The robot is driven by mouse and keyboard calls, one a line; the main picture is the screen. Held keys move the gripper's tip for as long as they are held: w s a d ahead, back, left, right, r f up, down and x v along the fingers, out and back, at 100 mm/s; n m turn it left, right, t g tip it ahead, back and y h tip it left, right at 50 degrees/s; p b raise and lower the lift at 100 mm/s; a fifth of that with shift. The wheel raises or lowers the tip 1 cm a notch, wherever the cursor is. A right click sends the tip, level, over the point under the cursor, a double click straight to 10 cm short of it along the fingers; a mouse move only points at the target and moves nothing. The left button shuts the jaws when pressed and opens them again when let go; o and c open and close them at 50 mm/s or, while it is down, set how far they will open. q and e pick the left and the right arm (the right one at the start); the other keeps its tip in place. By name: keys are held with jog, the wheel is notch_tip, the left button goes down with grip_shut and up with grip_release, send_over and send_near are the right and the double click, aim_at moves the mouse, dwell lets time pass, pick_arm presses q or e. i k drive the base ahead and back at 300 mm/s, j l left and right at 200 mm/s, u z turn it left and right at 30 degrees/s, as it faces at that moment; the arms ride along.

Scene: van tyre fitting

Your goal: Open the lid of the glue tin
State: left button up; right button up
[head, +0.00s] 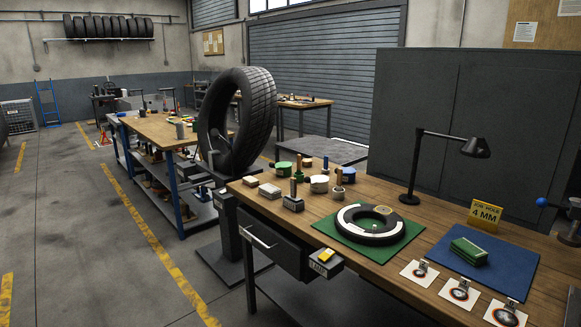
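A group of small tins and pots stands at the far left end of the wooden workbench. Among them are a green round tin (284,169), a pale round tin with blue on it (319,184) and a small grey pot (338,192) with a brown handle upright in it. I cannot tell which is the glue tin or read any label at this distance. The lids are too small to judge whether open or shut. Neither of my grippers is in view.
The workbench (408,258) also holds a small tyre (371,233) on a green mat, a green block (468,252) on a blue mat (502,266), a black lamp (411,185) and a yellow "4 MM" sign (485,215). A large tyre (240,120) stands behind left.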

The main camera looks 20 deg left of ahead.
aim_at(282, 165)
jog(key=i+j+z, duration=0.15)
jog(key=j+z, duration=0.3)
jog(key=i+j+z, duration=0.1)
jog(key=j+z, duration=0.45)
jog(key=j, duration=0.35)
jog(key=i+j+z, duration=0.2)
jog(key=j, duration=0.25)
jog(key=j+z, duration=0.1)
jog(key=j, duration=1)
jog(key=k+j, duration=0.1)
jog(key=j, duration=1)
jog(key=i+z, duration=0.05)
